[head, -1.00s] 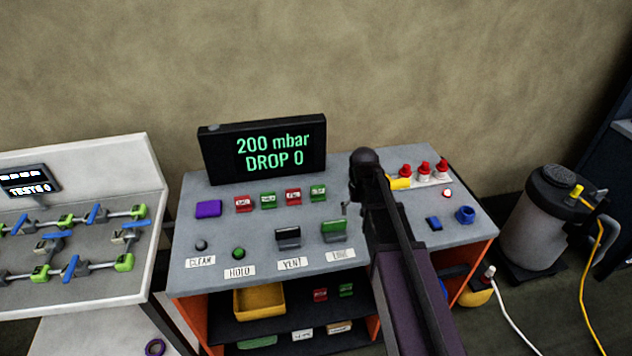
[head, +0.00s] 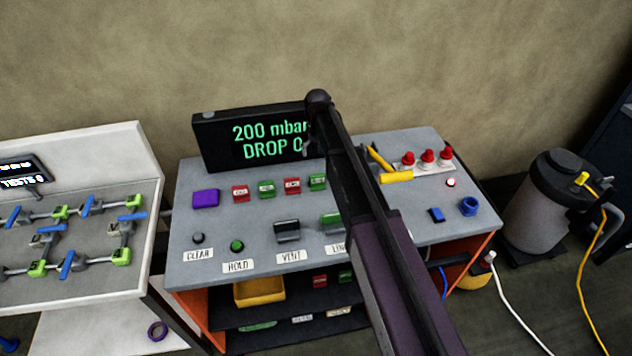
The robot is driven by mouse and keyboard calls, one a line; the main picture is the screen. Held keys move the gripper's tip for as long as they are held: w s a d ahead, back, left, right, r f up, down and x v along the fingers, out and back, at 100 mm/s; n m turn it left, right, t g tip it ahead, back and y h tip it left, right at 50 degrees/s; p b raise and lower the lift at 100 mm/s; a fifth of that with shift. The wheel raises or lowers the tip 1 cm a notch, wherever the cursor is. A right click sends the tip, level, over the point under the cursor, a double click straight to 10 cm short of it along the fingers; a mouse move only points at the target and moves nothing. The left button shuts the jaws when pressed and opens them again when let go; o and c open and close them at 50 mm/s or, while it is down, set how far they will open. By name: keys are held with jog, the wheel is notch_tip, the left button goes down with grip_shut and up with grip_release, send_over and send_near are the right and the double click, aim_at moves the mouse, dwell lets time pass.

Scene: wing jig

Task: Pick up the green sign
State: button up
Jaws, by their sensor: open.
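Small green signs stand on the grey bench top: one green sign (head: 266,189) between two red ones, and another green sign (head: 318,182) at the right end of that row, close to my arm. A further green sign (head: 345,276) is on the shelf below, partly covered by my arm. A larger green block (head: 330,220) near the front is also partly covered. My gripper (head: 308,143) is open, mostly hidden behind my arm; only a small grey part shows in front of the display, apart from the signs.
The black display (head: 250,140) stands at the bench's back. Red signs (head: 241,193), a purple block (head: 205,198) and a black block (head: 287,230) share the top. Red-capped parts (head: 427,158) and a yellow piece (head: 397,178) sit right. The clamp table (head: 85,295) is left.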

jog(key=b, duration=0.9)
send_over(318, 184)
jog(key=shift+w+a+f, duration=0.1)
jog(key=shift+w+f, duration=0.05)
jog(key=shift+f, duration=2)
jog(key=shift+w+a+f, duration=0.1)
jog(key=shift+w+f, duration=0.05)
jog(key=shift+f, duration=2)
jog(key=shift+f, duration=0.1)
jog(key=shift+d+f+b, duration=0.1)
jog(key=shift+f+b, duration=2.25)
jog(key=shift+f, duration=0.15)
jog(key=c, duration=0.9)
